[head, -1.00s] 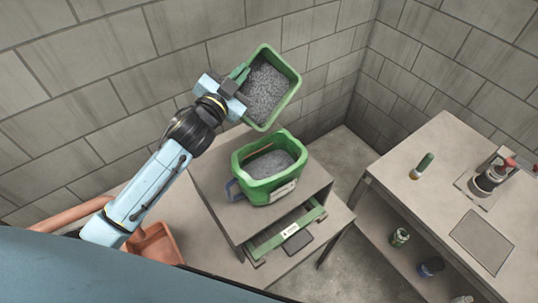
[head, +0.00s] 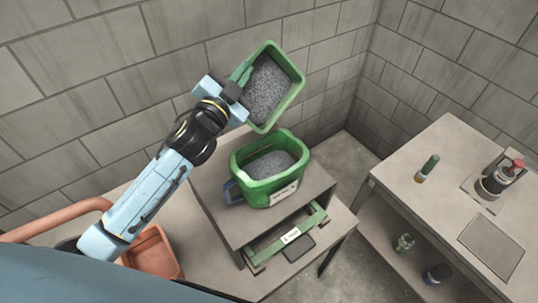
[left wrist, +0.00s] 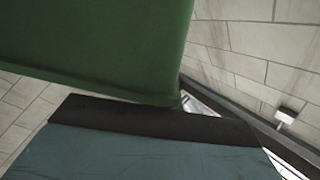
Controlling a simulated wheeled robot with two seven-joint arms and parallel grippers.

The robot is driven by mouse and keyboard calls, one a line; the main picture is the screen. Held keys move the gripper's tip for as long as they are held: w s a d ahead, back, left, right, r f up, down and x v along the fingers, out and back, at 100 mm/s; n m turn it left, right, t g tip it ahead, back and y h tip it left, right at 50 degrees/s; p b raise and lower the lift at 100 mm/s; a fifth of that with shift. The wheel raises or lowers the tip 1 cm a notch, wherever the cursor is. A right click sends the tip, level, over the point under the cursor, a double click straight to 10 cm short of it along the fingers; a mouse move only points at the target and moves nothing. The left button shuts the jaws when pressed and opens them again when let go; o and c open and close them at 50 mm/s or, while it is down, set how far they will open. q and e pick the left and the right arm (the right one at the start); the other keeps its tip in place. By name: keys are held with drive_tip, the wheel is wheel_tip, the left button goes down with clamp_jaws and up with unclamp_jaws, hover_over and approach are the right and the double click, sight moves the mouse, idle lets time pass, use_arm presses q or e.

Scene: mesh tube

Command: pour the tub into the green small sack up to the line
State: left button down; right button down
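The green tub (head: 297,82) is full of grey granules and hangs tilted above and behind the sack. My left gripper (head: 234,92) is shut on its left rim. In the left wrist view the tub's green wall (left wrist: 100,45) fills the upper left. The green small sack (head: 284,188) stands open and upright on the small table, with a pale label on its front. Grey granules lie inside it, below the rim. I cannot make out a fill line inside it now. No stream of granules shows between tub and sack. My right gripper is out of view.
The small table (head: 233,224) has a green-fronted shelf (head: 290,238) below its top. An orange container (head: 153,253) is at lower left. A bench (head: 425,205) at right carries a green-capped tube (head: 427,168) and a red-topped device (head: 497,181). Block walls close in behind.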

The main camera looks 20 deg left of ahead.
use_arm(q)
drive_tip(key=shift+s+d+r+m+t+h+b, duration=0.4)
drive_tip(key=shift+s+d+r+m+h+b, duration=0.2)
drive_tip(key=shift+m+b, duration=0.3)
drive_tip(key=shift+y, duration=0.3)
